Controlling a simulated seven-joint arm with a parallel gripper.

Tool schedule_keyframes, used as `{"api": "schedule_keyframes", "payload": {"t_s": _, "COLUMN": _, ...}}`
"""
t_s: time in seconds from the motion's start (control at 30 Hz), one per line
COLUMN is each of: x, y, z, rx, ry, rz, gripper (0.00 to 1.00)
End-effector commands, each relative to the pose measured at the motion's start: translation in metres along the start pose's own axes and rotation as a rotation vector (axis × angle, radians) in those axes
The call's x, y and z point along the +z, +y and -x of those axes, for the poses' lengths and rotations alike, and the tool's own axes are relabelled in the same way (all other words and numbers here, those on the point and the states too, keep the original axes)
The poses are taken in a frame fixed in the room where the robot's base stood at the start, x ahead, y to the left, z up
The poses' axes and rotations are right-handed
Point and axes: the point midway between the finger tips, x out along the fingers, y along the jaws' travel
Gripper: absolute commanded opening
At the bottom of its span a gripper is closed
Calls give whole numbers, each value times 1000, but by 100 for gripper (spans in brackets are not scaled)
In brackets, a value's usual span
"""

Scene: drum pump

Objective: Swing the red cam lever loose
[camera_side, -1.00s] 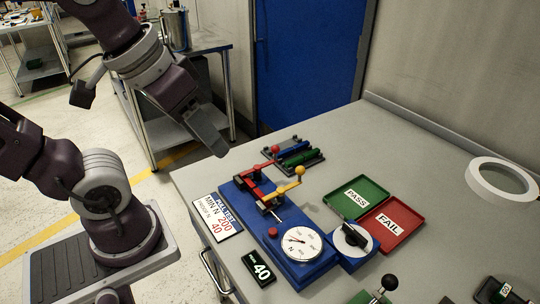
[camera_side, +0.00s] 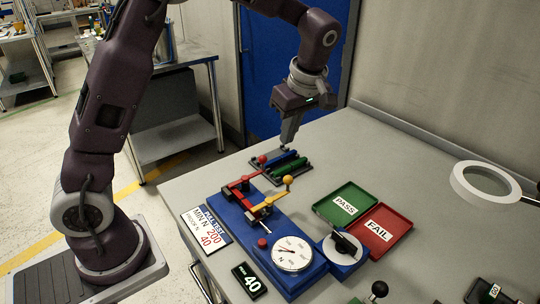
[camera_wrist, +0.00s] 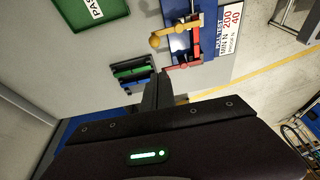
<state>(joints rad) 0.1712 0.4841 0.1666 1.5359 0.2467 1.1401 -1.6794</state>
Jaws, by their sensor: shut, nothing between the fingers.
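The red cam lever (camera_side: 243,182) sits on the blue pull-test fixture (camera_side: 222,206), with a red ball (camera_side: 262,159) above its far end. In the wrist view the red lever (camera_wrist: 183,67) lies just right of my fingertips, and its ball is not clearly visible. A yellow lever (camera_side: 266,205) with a yellow ball (camera_side: 288,180) is in front of it. My gripper (camera_side: 285,148) points down with its fingers shut and empty. In the side view its tips are right of and slightly above the red ball, apart from it, near the rack's far edge.
A dark rack (camera_side: 290,178) with green and blue bars lies close beside the fixture, under my gripper. A green PASS tray (camera_side: 325,209) and red FAIL tray (camera_side: 398,232) lie to the right. A ring lamp (camera_side: 458,185) stands far right. The table beyond the rack is clear.

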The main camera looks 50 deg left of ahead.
Motion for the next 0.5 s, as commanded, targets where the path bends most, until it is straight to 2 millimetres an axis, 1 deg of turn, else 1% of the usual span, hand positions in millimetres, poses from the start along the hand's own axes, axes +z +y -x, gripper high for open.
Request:
{"api": "schedule_keyframes", "payload": {"t_s": 0.07, "x": 0, "y": 0, "z": -2, "rx": 0, "ry": 0, "rz": 0, "gripper": 0}}
{"api": "schedule_keyframes", "payload": {"t_s": 0.17, "x": 0, "y": -1, "z": -14, "rx": -4, "ry": 0, "rz": -1, "gripper": 0}}
{"api": "schedule_keyframes", "payload": {"t_s": 0.5, "x": 0, "y": -1, "z": -88, "rx": -5, "ry": -1, "rz": -1, "gripper": 0}}
